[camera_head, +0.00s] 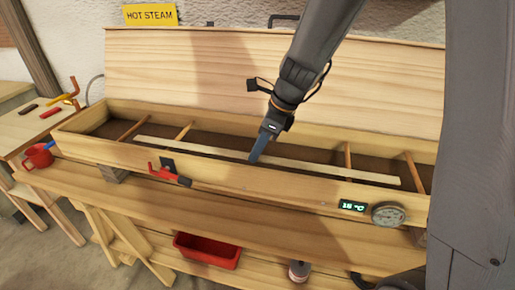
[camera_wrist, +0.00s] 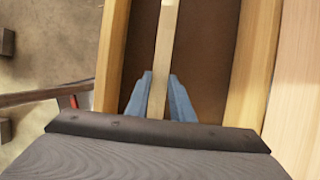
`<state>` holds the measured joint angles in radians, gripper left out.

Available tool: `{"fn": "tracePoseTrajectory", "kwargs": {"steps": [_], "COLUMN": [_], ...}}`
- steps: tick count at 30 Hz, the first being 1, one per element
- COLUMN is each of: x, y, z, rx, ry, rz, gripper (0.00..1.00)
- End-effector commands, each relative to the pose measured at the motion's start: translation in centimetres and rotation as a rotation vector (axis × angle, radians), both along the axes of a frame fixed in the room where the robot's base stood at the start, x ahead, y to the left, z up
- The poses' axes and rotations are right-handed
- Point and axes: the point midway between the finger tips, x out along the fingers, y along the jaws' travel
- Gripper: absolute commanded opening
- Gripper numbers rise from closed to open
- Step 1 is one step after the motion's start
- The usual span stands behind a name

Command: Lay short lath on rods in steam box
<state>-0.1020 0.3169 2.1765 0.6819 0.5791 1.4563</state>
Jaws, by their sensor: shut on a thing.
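The steam box (camera_head: 110,150) is a long wooden trough with its lid up and a dark inside. Several thin wooden rods cross it, one near the left (camera_head: 184,131) and one near the right (camera_head: 347,155). The pale short lath (camera_head: 320,169) lies lengthwise inside the walls; whether it touches the rods I cannot tell. My gripper (camera_head: 255,156) reaches into the box near the lath's middle. In the wrist view, its blue fingers (camera_wrist: 160,77) are shut on the lath (camera_wrist: 165,35), one on each side.
The raised lid (camera_head: 370,85) stands behind the box. A red-handled latch (camera_head: 168,174), a 15 °C display (camera_head: 352,206) and a round gauge (camera_head: 388,214) are on the front.

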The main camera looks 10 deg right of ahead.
Motion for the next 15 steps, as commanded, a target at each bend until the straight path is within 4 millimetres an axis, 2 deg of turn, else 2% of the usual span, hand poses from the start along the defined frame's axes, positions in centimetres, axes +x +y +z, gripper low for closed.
{"fn": "tracePoseTrajectory", "kwargs": {"steps": [11, 12, 15], "x": [0.0, 0.0, 0.0], "y": [0.0, 0.0, 0.0], "z": [-0.54, -0.51, -0.5], "rx": [0.0, 0.0, 0.0], "ry": [0.0, 0.0, 0.0], "rz": [0.0, 0.0, 0.0], "gripper": [0.0, 0.28, 0.43]}}
